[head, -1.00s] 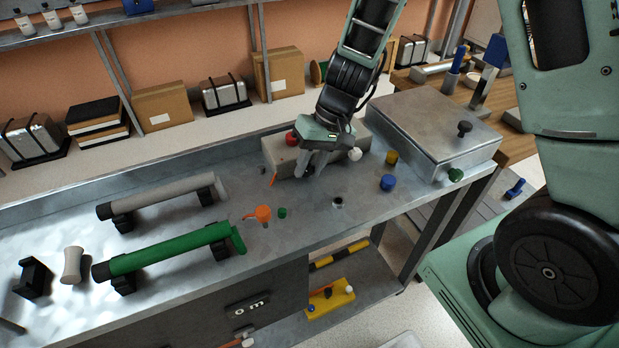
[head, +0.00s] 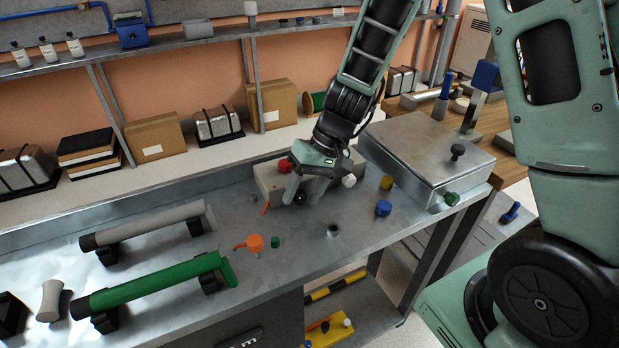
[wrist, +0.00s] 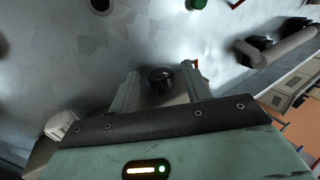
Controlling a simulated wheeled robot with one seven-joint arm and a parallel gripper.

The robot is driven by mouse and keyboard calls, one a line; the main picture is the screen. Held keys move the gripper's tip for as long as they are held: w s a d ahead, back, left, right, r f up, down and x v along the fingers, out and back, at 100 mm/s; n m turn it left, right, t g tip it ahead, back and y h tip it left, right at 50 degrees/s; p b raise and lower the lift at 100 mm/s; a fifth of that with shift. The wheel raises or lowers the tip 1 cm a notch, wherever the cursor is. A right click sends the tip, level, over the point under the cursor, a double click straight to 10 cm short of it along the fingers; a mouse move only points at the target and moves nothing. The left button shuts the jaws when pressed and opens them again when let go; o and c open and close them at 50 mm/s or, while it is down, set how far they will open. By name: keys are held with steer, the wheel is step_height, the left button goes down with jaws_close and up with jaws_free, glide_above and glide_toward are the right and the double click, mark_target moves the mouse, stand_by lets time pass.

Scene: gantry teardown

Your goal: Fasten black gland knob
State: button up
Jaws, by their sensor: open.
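The black gland knob (head: 300,198) is at the front of a grey block (head: 268,180) on the metal bench, partly hidden by my fingers. In the wrist view the black knob (wrist: 161,80) shows as a dark round cap between my two fingers. My gripper (head: 301,202) points down at it, with one finger on each side. In the wrist view my gripper (wrist: 159,72) is open, with gaps visible between the fingers and the knob. The grey block also bears a red knob (head: 284,166) and a white knob (head: 348,181).
An orange valve (head: 254,243) and a small green cap (head: 275,242) stand left of a hole fitting (head: 333,231). Yellow (head: 386,183) and blue (head: 383,208) caps stand right. A metal box (head: 425,150) fills the right end. Green (head: 155,283) and grey tubes lie left.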

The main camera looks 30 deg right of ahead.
steer(key=p+v, duration=0.2)
steer(key=v, duration=1.5)
steer(key=shift+r, duration=0.15)
steer(key=s+a+r+n+h+p, duration=0.1)
steer(key=s+a+n+h+p, duration=0.1)
steer(key=s+a, duration=0.5)
steer(key=s+a+n+h+p, duration=0.2)
steer(key=s+a+n, duration=0.3)
steer(key=s, duration=0.8)
steer(key=a+p, duration=0.1)
steer(key=a, duration=0.1)
steer(key=shift+s+a+r+n+h, duration=0.2)
steer(key=shift+a+r+n+h, duration=0.1)
steer(key=shift+r, duration=0.1)
